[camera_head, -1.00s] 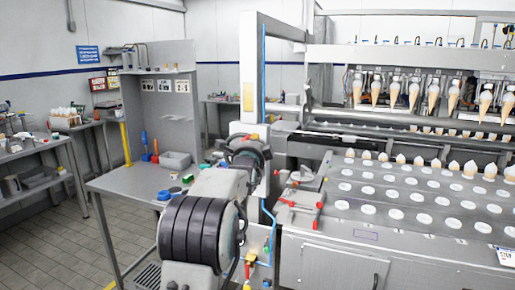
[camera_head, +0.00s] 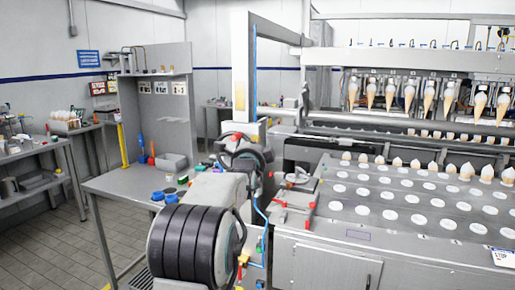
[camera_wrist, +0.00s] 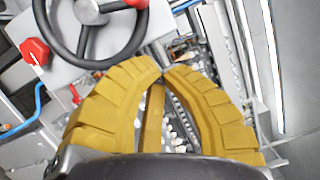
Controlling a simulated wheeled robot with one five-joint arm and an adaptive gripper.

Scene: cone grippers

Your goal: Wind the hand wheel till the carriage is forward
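The hand wheel (camera_wrist: 92,12) is black with a grey hub, at the top left of the wrist view, cut off by the frame. A red knob (camera_wrist: 137,4) is on its rim. In the head view a dark ring that appears to be the wheel (camera_head: 247,156) shows behind my arm, partly covered. My gripper (camera_wrist: 162,72) has yellow fingers, tips together just below the wheel's rim, with nothing seen held. It is hidden in the head view. The row of hanging cones (camera_head: 409,94) is at the machine's back; I cannot tell which part is the carriage.
A red knob (camera_wrist: 35,52) sits left of the wheel. The machine's plate (camera_head: 420,200) with white discs and a row of cones lies at the right. The tiled floor at far left is clear.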

